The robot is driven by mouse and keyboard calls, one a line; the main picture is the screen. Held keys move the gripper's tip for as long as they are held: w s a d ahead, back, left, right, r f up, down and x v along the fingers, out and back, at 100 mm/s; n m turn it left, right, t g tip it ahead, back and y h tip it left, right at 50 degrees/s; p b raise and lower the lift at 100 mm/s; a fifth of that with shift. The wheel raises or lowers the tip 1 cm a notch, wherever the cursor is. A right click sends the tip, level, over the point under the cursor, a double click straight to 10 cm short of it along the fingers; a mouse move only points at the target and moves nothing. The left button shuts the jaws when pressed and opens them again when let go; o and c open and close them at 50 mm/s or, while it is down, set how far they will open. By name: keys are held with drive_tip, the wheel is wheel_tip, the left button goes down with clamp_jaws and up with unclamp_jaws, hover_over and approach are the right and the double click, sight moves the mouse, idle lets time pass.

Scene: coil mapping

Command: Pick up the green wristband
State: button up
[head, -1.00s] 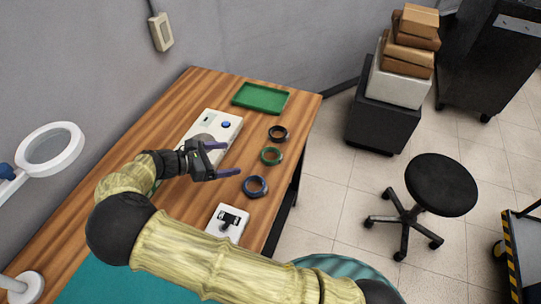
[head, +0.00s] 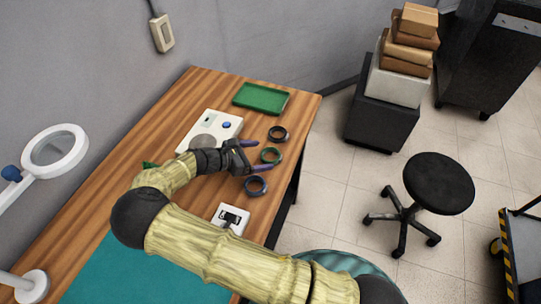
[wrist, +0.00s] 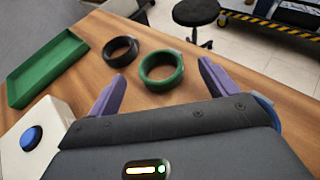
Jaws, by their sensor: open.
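The green wristband (head: 271,148) lies on the wooden table near its right edge, between a black band (head: 277,134) and a blue band (head: 255,186). My gripper (head: 257,156) is open and empty, just to the left of the green wristband, with its purple fingers pointing towards it. In the wrist view the green wristband (wrist: 161,81) lies ahead of the gap between the two fingers (wrist: 158,88), closer to the right one. The black band (wrist: 120,51) is beyond the left finger. I cannot tell the fingers' exact height above the table.
A green tray (head: 261,113) lies at the table's far end. A white device with a blue button (head: 227,125) stands left of the bands. A small white box with a black top (head: 231,220) is nearer. A black stool (head: 438,183) stands on the floor to the right.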

sight(278, 153)
drive_tip(key=shift+p+x, duration=0.85)
drive_tip(key=shift+x, duration=1.7)
drive_tip(key=shift+a+f, duration=0.1)
drive_tip(key=shift+f, duration=0.1)
drive_tip(key=c, duration=1)
